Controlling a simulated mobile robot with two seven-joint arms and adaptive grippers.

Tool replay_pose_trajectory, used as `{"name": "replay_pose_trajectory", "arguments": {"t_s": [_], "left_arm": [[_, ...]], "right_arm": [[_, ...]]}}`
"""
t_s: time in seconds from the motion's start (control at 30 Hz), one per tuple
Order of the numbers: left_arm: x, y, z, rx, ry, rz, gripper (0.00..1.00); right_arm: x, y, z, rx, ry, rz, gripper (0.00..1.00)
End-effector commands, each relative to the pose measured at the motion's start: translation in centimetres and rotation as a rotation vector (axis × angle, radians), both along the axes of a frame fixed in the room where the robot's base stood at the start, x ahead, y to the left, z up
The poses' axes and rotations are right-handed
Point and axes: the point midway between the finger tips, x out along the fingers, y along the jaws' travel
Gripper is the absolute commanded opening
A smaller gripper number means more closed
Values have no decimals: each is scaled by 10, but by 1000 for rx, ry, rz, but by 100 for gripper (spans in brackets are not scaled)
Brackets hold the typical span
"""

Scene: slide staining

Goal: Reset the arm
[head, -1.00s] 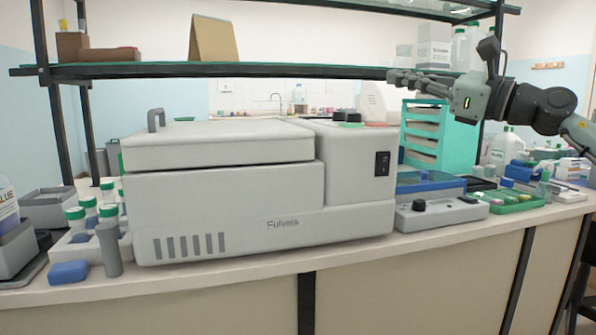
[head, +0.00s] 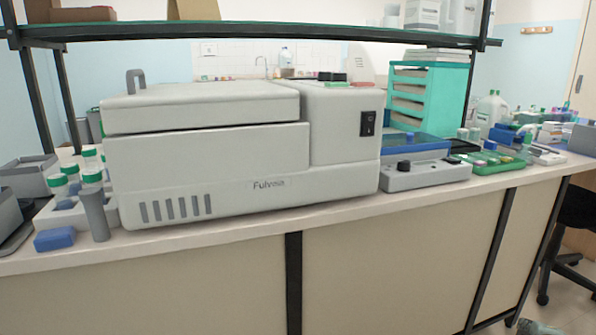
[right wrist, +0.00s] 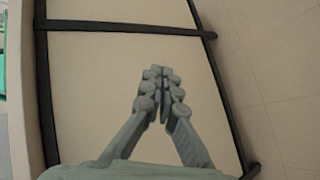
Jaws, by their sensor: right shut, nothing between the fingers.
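My right gripper (right wrist: 158,74) shows in the right wrist view with its two grey fingers together at the tips. It is shut and empty, in front of the beige cabinet panel (right wrist: 90,80) with its dark frame. In the head view only a small grey-green part of my right arm or gripper shows at the bottom right edge, low beside the bench. My left gripper is in neither view.
A large grey machine (head: 215,160) with its lid down stands on the bench (head: 245,232). Tubes with green caps (head: 92,176) and a blue block (head: 54,239) are at left. A control box (head: 425,176), a green tray (head: 483,168) and a teal drawer rack (head: 433,78) are at right.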

Motion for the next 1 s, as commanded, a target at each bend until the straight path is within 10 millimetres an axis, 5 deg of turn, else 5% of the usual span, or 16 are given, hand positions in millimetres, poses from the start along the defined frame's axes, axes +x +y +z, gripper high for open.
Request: {"name": "replay_pose_trajectory", "arguments": {"t_s": [0.2,0.47,0.77,1.0], "left_arm": [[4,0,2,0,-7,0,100],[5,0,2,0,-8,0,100],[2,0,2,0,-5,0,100],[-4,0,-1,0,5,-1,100]], "right_arm": [[-86,-28,-61,93,152,-207,0],[-169,-43,-103,161,282,-399,0],[-202,52,-177,426,310,-483,0],[-229,174,-230,710,348,-577,0]]}}
